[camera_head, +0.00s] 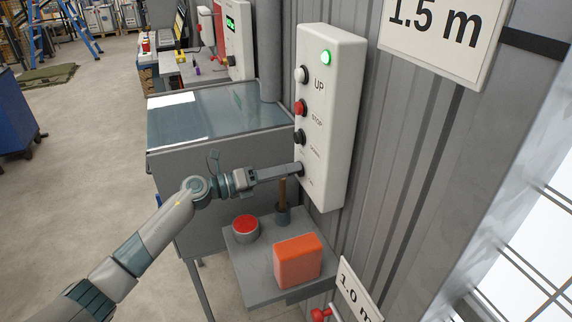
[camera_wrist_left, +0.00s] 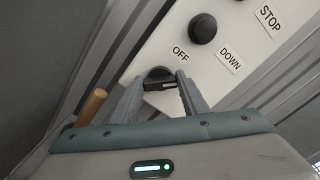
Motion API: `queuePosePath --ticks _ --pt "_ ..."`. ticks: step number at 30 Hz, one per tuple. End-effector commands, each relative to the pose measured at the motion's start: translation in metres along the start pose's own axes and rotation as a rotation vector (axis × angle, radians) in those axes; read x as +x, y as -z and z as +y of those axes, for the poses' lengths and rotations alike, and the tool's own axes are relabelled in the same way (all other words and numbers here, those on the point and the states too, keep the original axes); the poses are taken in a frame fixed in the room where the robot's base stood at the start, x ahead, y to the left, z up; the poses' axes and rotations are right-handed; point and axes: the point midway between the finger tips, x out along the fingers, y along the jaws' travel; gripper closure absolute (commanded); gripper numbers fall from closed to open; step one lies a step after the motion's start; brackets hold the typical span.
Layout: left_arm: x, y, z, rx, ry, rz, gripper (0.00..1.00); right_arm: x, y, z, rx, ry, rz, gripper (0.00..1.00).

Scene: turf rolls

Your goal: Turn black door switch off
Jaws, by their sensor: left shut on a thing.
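The white door control box (camera_head: 325,120) is fixed to the corrugated wall, with a lit green lamp at its top and buttons marked UP, STOP and DOWN. The black switch (camera_wrist_left: 160,79) is the lowest control, near the label OFF. My left gripper (camera_wrist_left: 163,86) is shut on the black switch, with one finger on each side of its knob. In the head view my left gripper (camera_head: 298,169) reaches the lower edge of the box and hides most of the switch. The right gripper is not in view.
A small grey shelf (camera_head: 246,272) below the box holds an orange block (camera_head: 297,260), a red-topped round tin (camera_head: 245,228) and a dark cup (camera_head: 283,214) with a wooden handle. A grey cabinet (camera_head: 200,165) stands behind my left arm. Open floor lies at left.

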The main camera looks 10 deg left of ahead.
Motion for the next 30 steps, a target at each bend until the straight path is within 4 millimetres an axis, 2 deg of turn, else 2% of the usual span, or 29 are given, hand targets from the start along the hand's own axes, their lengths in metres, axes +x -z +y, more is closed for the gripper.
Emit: queuePosePath --ticks 1,15,24,30 --pt "0.000 -0.004 -0.002 -0.046 -0.002 -0.002 0.82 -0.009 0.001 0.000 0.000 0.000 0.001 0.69" --pt "-0.001 -0.004 0.000 -0.485 -0.002 -0.003 0.82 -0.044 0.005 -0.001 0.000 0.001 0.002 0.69" --pt "-0.001 -0.002 0.002 -0.685 -0.001 -0.002 0.82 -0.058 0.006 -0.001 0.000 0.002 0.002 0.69" --pt "-0.001 -0.001 0.003 -0.746 -0.001 -0.003 0.82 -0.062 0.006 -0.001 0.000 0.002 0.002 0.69"
